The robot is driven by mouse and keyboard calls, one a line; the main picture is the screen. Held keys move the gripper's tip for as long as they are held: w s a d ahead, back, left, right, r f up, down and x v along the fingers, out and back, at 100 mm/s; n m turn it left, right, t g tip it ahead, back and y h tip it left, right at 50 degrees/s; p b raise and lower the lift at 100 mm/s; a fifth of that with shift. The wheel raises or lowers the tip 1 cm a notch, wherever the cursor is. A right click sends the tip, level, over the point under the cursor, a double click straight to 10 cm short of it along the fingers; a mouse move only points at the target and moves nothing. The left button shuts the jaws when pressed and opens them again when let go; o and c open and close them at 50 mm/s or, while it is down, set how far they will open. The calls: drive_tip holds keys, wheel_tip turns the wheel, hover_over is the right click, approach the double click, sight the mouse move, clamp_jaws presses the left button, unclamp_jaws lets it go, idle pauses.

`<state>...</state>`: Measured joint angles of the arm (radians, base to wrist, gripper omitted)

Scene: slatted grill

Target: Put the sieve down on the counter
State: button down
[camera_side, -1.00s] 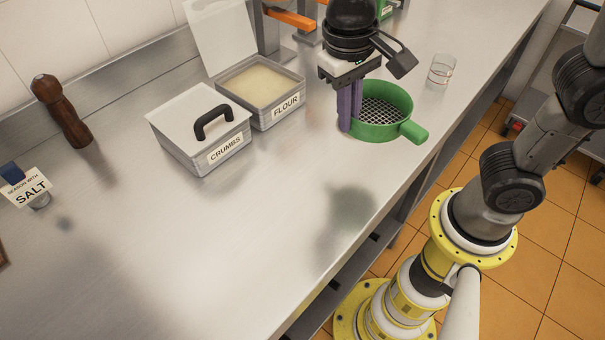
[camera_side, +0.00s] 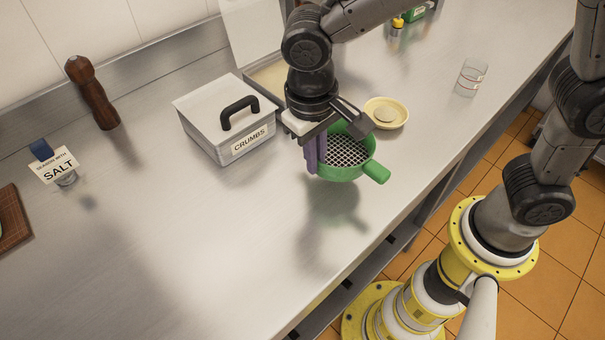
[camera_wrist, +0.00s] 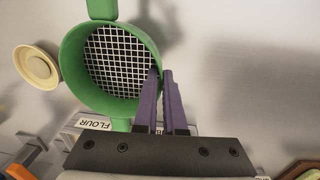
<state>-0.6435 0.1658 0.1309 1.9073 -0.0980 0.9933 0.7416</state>
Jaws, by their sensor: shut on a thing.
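The green sieve (camera_side: 345,158) has a wire mesh bottom and a stub handle pointing to the lower right in the side view. My gripper (camera_side: 313,158) is shut on the sieve's rim with its purple fingers. The sieve looks roughly level and is held above the steel counter (camera_side: 230,240), with its shadow on the counter below and to the left. In the wrist view the sieve (camera_wrist: 72,72) shows from above, and the purple fingers (camera_wrist: 160,100) pinch the near right part of its wall.
A lidded crumbs box (camera_side: 225,125) stands left of the sieve. The flour box (camera_side: 270,78) is partly hidden behind my arm. A small yellow bowl (camera_side: 400,107) and a glass (camera_side: 471,77) stand to the right. The counter's front left is clear.

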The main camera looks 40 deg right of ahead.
drive_tip(key=shift+w+a+f, duration=0.25)
drive_tip(key=shift+w+f, duration=0.15)
drive_tip(key=shift+f, duration=0.15)
drive_tip(key=shift+w+a+f, duration=0.25)
drive_tip(key=shift+w+f, duration=0.1)
drive_tip(key=shift+f, duration=0.2)
drive_tip(key=shift+w+a+f, duration=0.1)
drive_tip(key=shift+f, duration=0.8)
drive_tip(key=shift+w+a+f, duration=0.1)
drive_tip(key=shift+f, duration=0.8)
drive_tip(key=c, duration=1)
unclamp_jaws()
drive_tip(key=shift+f, duration=0.15)
wheel_tip(320, 180, up, 12)
drive_tip(key=a, duration=0.1)
drive_tip(key=shift+r, duration=0.2)
